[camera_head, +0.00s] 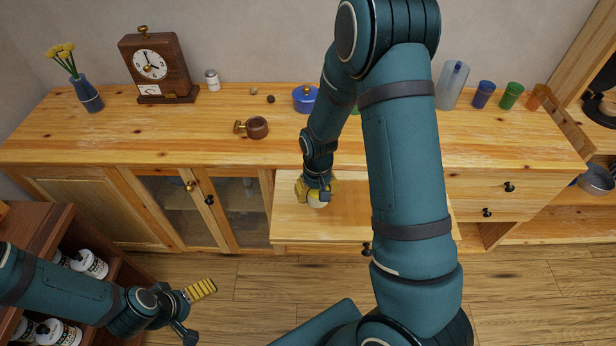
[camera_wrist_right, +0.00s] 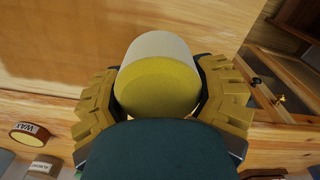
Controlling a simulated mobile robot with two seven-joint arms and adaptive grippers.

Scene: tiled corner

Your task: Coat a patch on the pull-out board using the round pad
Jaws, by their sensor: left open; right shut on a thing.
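The pull-out board (camera_head: 290,224) extends from the front of the wooden cabinet. My right gripper (camera_head: 316,190) is low over the board's left part, shut on the round pad (camera_head: 317,203). In the right wrist view the pad (camera_wrist_right: 158,85) has a yellow face and a pale side, held between the yellow fingers. The board (camera_wrist_right: 60,50) fills the upper left there; I cannot tell whether the pad touches it. My right arm hides the board's right part. My left gripper (camera_head: 195,312) is open and empty, low at the left, away from the board.
A tin marked WAX (camera_wrist_right: 30,130) shows in the wrist view. A shelf with white jars (camera_head: 90,264) is near my left arm.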

